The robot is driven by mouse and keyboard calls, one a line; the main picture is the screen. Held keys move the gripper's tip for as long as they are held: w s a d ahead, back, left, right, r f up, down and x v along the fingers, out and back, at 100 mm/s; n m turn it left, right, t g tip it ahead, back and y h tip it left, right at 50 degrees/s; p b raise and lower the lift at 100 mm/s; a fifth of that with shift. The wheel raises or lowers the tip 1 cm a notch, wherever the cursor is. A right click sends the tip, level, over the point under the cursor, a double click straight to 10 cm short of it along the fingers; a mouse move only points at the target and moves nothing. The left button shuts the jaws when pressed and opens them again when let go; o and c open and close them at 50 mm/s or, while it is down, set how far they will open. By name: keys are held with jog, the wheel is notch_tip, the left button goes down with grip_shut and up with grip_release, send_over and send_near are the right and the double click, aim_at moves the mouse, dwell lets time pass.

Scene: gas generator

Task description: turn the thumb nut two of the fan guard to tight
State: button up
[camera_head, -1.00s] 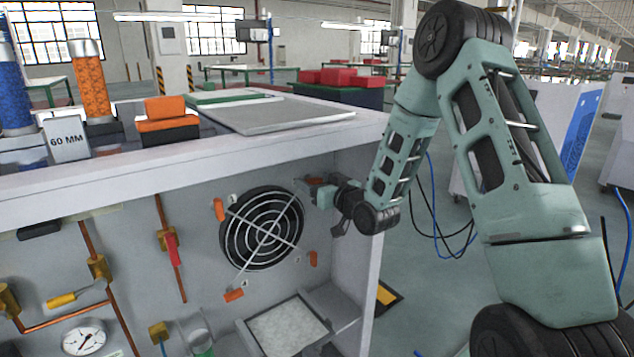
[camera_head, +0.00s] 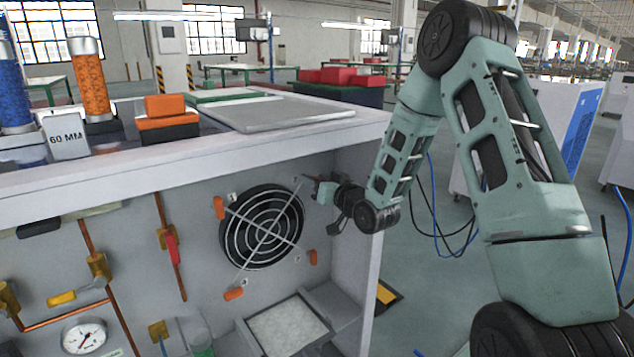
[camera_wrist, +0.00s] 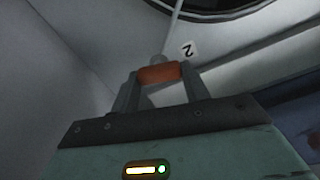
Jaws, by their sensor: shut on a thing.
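The fan guard (camera_head: 262,228) is a round wire grille over a dark fan on the grey inner panel. Thumb nut two (camera_wrist: 158,74) is an orange bar at the guard's upper right, beside a small white label (camera_wrist: 189,49) reading 2. My gripper (camera_wrist: 162,86) is shut on this nut, one finger at each end of the orange bar. In the head view my gripper (camera_head: 312,183) is at the guard's upper right, and the nut is mostly hidden there. The nut's tightness cannot be told.
Other orange thumb nuts sit at the guard's upper left (camera_head: 219,207), lower left (camera_head: 234,294) and lower right (camera_head: 313,257). The cabinet's top ledge (camera_head: 200,155) overhangs the panel, and its right side wall (camera_head: 358,215) is close to my wrist.

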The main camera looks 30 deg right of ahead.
jog(key=shift+d+f+m+p, duration=0.15)
jog(key=shift+m+p, duration=0.65)
jog(key=shift+m, duration=2.95)
jog(key=shift+d+f+m+p, duration=0.1)
jog(key=shift+m+p, duration=0.65)
jog(key=shift+m, duration=3)
jog(key=o, duration=1)
